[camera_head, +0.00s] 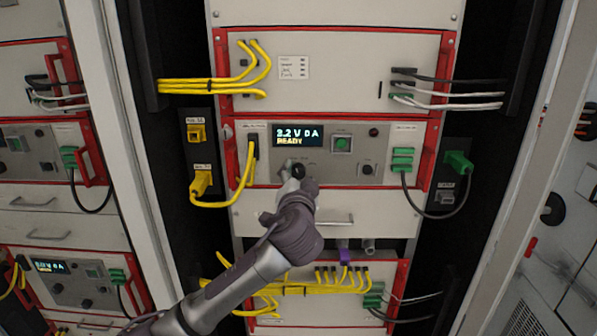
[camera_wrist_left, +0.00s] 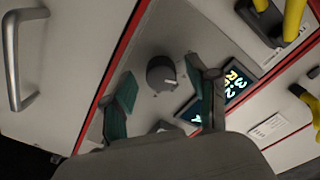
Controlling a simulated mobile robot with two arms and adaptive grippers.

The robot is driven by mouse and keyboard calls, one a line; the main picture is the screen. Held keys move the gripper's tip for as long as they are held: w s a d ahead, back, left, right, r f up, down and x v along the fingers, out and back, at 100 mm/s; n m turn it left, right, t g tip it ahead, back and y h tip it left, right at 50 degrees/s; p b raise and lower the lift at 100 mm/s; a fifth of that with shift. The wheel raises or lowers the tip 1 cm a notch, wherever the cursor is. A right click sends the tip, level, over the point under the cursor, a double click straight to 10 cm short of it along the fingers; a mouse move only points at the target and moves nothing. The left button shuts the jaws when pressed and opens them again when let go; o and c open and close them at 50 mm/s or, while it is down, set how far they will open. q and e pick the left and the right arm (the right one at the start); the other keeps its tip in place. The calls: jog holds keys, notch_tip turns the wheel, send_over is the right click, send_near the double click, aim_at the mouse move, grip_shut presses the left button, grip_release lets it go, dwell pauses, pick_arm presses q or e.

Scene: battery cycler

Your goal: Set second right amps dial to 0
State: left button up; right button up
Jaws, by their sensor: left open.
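The cycler unit's panel (camera_head: 322,171) carries a display (camera_head: 297,138) that reads 0 A and READY, with a voltage that looks like 2.2 or 3.2 V. My left gripper (camera_head: 293,181) is at the panel's lower left, in front of a dark dial (camera_head: 298,171) that it partly hides. In the left wrist view this round dial (camera_wrist_left: 162,74), with a light pointer mark, shows between the two open fingers of the left gripper (camera_wrist_left: 163,84). Whether the fingers touch it I cannot tell. Another dark dial (camera_head: 367,169) sits further right. My right gripper is not in view.
A yellow cable (camera_head: 240,190) loops left of the panel, and a dark cable (camera_head: 437,213) hangs from green plugs (camera_head: 402,160) on its right. Red handles (camera_head: 232,160) stand out at the unit's edge. A drawer handle (camera_head: 335,219) is below.

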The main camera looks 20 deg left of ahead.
pick_arm(q)
jog(key=shift+a, duration=0.1)
grip_shut()
jog(key=shift+f+b, duration=0.15)
jog(key=shift+b, duration=0.3)
jog(key=n+b, duration=0.3)
jog(key=shift+f, duration=0.15)
jog(key=n+b, duration=0.2)
jog(key=shift+n+b, duration=0.4)
jog(key=shift+r+n+b, duration=0.2)
jog(key=shift+n+b, duration=0.25)
jog(key=shift+n, duration=0.65)
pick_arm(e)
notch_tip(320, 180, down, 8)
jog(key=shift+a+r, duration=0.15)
pick_arm(q)
jog(key=shift+r, duration=0.1)
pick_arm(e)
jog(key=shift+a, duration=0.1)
